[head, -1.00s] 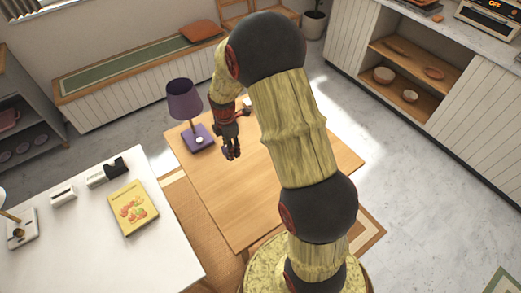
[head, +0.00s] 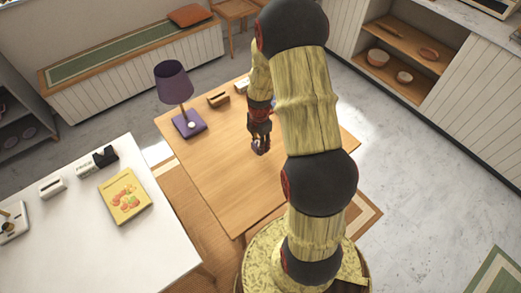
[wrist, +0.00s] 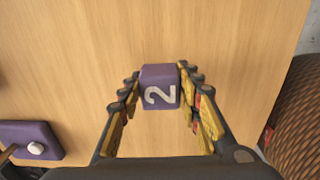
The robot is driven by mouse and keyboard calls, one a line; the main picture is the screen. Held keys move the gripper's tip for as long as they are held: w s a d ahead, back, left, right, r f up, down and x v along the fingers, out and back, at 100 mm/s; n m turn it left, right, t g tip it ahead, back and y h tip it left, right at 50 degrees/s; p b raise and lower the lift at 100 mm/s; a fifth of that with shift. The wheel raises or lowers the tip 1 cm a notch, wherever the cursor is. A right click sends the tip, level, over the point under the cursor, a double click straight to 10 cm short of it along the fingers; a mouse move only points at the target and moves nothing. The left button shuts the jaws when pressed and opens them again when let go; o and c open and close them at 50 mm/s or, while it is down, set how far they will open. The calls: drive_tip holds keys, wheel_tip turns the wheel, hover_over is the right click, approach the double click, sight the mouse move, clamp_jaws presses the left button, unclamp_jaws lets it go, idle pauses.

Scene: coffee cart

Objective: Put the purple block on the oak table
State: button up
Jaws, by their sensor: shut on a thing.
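The purple block (wrist: 160,88), marked with a white 2, is between my gripper's fingertips in the wrist view. My gripper (head: 261,149) is shut on it and points down over the oak table (head: 215,185). In the head view the block is mostly hidden by the fingers. The oak table's bare top (wrist: 70,50) fills most of the wrist view beneath the block. I cannot tell whether the block touches the tabletop.
A purple lamp (head: 173,88) stands on the table's left part; its base (wrist: 28,140) shows at lower left in the wrist view. A small wooden holder (head: 218,99) is at the back edge. A white counter (head: 95,235) with a yellow book (head: 125,196) is at left.

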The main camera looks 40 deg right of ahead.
drive_tip(key=shift+s+d+f+b, duration=0.1)
drive_tip(key=shift+f+b, duration=0.2)
drive_tip(key=shift+f, duration=0.6)
drive_tip(key=shift+s+d+f+b, duration=0.1)
drive_tip(key=shift+f+b, duration=0.2)
drive_tip(key=shift+f, duration=0.55)
drive_tip(key=shift+f, duration=0.1)
drive_tip(key=o, duration=1.1)
drive_tip(key=shift+c, duration=0.2)
drive_tip(key=shift+o, duration=0.4)
